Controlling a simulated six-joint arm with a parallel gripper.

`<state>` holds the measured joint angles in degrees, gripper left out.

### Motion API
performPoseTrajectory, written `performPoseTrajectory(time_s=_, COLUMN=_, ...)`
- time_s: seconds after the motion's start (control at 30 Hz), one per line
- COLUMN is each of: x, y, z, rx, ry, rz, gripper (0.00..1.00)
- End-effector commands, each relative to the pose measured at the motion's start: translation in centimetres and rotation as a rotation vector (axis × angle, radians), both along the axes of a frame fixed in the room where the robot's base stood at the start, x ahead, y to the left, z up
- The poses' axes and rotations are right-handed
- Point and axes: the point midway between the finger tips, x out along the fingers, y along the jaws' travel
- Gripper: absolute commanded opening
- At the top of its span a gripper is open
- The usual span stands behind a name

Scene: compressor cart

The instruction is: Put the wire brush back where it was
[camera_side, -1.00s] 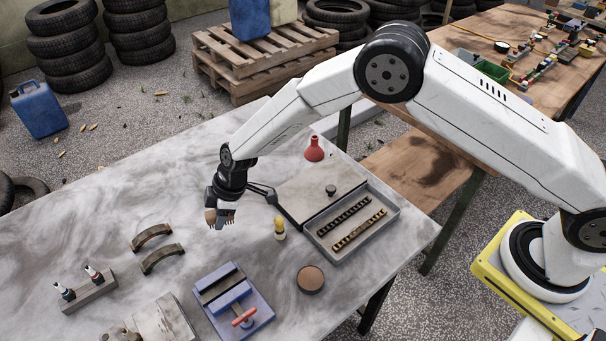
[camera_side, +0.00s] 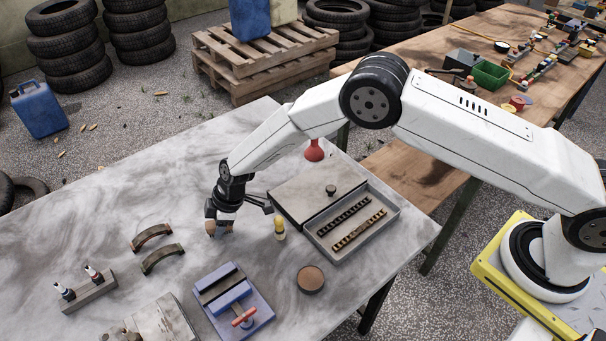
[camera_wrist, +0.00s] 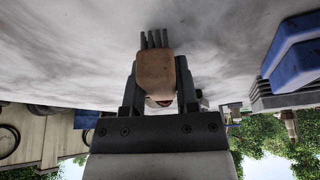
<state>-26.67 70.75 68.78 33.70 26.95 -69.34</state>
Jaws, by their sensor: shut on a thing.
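The wire brush has a tan wooden block and dark bristles; it shows best in the wrist view (camera_wrist: 156,70). My gripper (camera_side: 219,226) is shut on it, with one finger on each side of the block, as the wrist view also shows (camera_wrist: 157,85). In the side view the brush is mostly hidden by the fingers, at or just above the grey tabletop (camera_side: 120,205). I cannot tell whether its bristles touch the surface.
A small yellow-topped bottle (camera_side: 279,230) stands close right of my gripper. Beyond it is an open case (camera_side: 395,222). A blue vise (camera_side: 235,305), a round brown tin (camera_side: 310,279) and two curved brake shoes (camera_side: 152,236) lie nearer.

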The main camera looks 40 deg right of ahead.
Motion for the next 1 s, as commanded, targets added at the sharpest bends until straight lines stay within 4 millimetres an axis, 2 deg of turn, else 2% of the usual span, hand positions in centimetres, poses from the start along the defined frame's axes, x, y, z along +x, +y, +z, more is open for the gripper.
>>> performPoseTrajectory(time_s=0.33, x=0.00, y=0.00, z=-0.28, rx=0.000, ry=0.000, rz=0.000, gripper=0.00)
performPoseTrajectory(time_s=0.37, x=-0.01, y=0.00, z=-0.32, rx=0.000, ry=0.000, rz=0.000, gripper=0.41)
performPoseTrajectory(time_s=0.4, x=0.00, y=-0.01, z=-0.30, rx=0.000, ry=0.000, rz=0.000, gripper=0.54)
performPoseTrajectory(time_s=0.47, x=-0.01, y=-0.01, z=-0.29, rx=0.000, ry=0.000, rz=0.000, gripper=0.73)
performPoseTrajectory(time_s=1.0, x=-0.06, y=-0.11, z=0.29, rx=-0.001, ry=0.001, rz=0.000, gripper=0.73)
